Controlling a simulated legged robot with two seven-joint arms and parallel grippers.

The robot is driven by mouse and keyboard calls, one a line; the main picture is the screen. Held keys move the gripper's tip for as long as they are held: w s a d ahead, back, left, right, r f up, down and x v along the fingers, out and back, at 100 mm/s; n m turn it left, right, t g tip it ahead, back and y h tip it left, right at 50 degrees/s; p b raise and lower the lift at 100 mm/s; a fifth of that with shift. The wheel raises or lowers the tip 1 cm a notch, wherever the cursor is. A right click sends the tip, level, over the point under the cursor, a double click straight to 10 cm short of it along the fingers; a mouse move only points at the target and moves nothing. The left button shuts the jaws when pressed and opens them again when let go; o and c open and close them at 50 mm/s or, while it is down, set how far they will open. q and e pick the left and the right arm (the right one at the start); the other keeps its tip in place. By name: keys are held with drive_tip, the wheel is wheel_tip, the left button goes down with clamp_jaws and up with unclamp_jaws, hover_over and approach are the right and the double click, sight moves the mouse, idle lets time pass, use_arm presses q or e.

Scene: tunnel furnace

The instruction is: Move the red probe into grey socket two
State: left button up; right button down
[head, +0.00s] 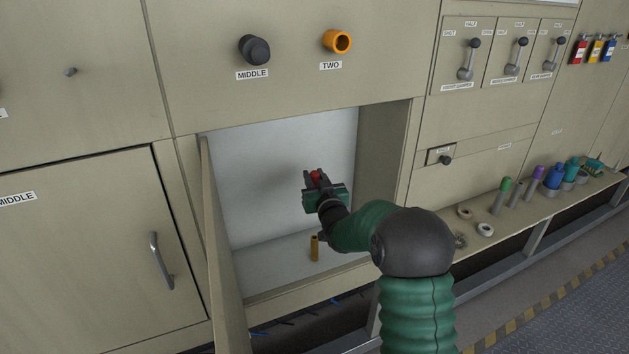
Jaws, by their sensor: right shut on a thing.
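My right gripper (314,180) is in front of the open compartment in the panel. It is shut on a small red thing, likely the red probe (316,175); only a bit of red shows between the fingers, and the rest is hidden. Above the compartment, an orange ring-shaped socket (337,41) sits over a label reading TWO. To its left, a dark round knob or plug (254,49) sits over a label reading MIDDLE. I cannot make out a grey socket marked two. My left gripper is not in view.
An orange-brown cylinder (314,247) stands on the compartment floor below my gripper. The open compartment door (222,240) juts out at left. At right, a ledge (520,215) holds rings and several coloured cylinders. Lever switches (468,62) are above it.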

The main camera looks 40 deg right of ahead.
drive_tip(key=shift+r+p, duration=2.2)
drive_tip(key=shift+r, duration=1.9)
drive_tip(key=shift+s+f, duration=0.15)
drive_tip(key=shift+s, duration=0.1)
drive_tip(key=d+b+v, duration=0.1)
drive_tip(key=b+v, duration=0.1)
drive_tip(key=v, duration=0.7)
drive_tip(key=shift+s, duration=0.55)
drive_tip(key=shift+w, duration=0.1)
